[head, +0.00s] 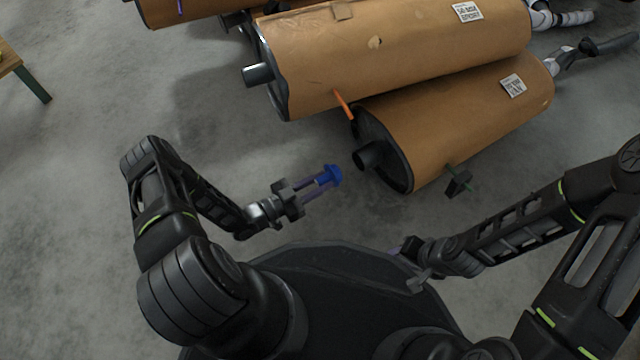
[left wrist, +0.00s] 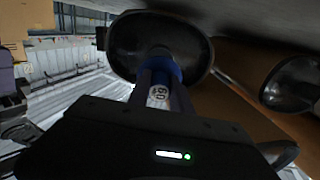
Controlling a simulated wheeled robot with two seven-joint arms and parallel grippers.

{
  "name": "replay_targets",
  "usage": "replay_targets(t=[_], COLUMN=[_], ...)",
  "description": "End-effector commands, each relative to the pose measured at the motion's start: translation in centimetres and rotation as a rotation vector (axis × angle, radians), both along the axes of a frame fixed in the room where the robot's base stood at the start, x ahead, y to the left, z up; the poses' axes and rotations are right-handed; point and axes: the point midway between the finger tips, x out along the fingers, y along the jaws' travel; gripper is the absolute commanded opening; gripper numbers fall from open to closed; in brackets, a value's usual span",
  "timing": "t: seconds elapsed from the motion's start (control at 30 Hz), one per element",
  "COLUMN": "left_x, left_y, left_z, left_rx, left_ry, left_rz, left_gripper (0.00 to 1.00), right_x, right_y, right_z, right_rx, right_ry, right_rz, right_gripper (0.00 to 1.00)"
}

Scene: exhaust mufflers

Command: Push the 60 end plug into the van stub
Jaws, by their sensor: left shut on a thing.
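My left gripper (head: 324,182) is shut on a blue plug (head: 331,174) in the head view. The plug points right toward the dark open stub (head: 366,157) of the lower, nearer muffler (head: 455,120), with a gap between them. In the left wrist view the plug (left wrist: 159,96) shows a white label reading 60 between the fingers, and its blue collar lies in front of the muffler's dark end face (left wrist: 195,50). The plug hides the stub there. My right gripper (head: 415,280) is low at the right, near my base; its fingers are too unclear to judge.
A larger brown-wrapped muffler (head: 400,50) with its own stub (head: 258,75) lies behind the nearer one. An orange strip (head: 343,104) sticks out between them. A dark clamp-like piece (head: 459,182) stands by the nearer muffler. Bare floor (head: 90,100) is free at left.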

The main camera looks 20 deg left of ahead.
Motion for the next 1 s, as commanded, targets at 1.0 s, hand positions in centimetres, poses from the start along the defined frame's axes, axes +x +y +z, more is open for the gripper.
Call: replay_targets(t=[1.0], left_x=[4.1], left_y=[-3.5], left_z=[-0.1], left_rx=[-0.002], left_ry=[-0.002], left_rz=[-0.001], left_gripper=[0.00], right_x=[-0.1], right_y=[0.0], right_z=[-0.1], right_rx=[0.000], right_ry=[0.001], right_rz=[0.001], right_gripper=[0.36])
